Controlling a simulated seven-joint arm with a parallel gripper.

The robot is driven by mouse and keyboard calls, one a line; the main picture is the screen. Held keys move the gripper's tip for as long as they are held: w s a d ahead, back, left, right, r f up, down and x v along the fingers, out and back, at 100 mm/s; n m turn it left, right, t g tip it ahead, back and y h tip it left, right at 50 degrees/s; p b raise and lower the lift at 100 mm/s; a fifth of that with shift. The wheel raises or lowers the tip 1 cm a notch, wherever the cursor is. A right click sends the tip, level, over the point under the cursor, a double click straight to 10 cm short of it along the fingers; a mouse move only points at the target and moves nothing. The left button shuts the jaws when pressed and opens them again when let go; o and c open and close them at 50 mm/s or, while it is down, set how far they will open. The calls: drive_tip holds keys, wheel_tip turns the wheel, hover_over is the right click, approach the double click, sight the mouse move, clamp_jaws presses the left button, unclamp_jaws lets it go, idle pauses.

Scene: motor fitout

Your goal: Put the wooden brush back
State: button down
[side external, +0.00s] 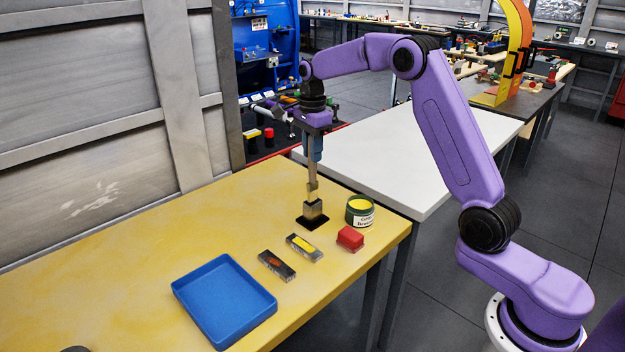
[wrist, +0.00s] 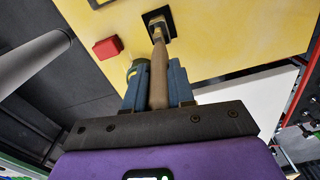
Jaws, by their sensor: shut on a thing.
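The wooden brush (side external: 313,182) is held upright by its handle in my gripper (side external: 314,154), with its lower end pointing down. In the wrist view the brush (wrist: 158,72) runs between the two blue fingers, which are closed on it. The black base also shows in the wrist view (wrist: 171,17).
An open tin of yellow paint (side external: 360,210) stands right of the holder, with a red block (side external: 350,239) in front. Two small dark boxes (side external: 277,266) (side external: 304,248) and a blue tray (side external: 222,303) lie at the front left. The table's left rear is clear.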

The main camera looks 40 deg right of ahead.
sight(313, 181)
drive_tip(key=shift+f, duration=2.95)
drive_tip(key=c, duration=1)
unclamp_jaws()
drive_tip(key=shift+o, duration=0.2)
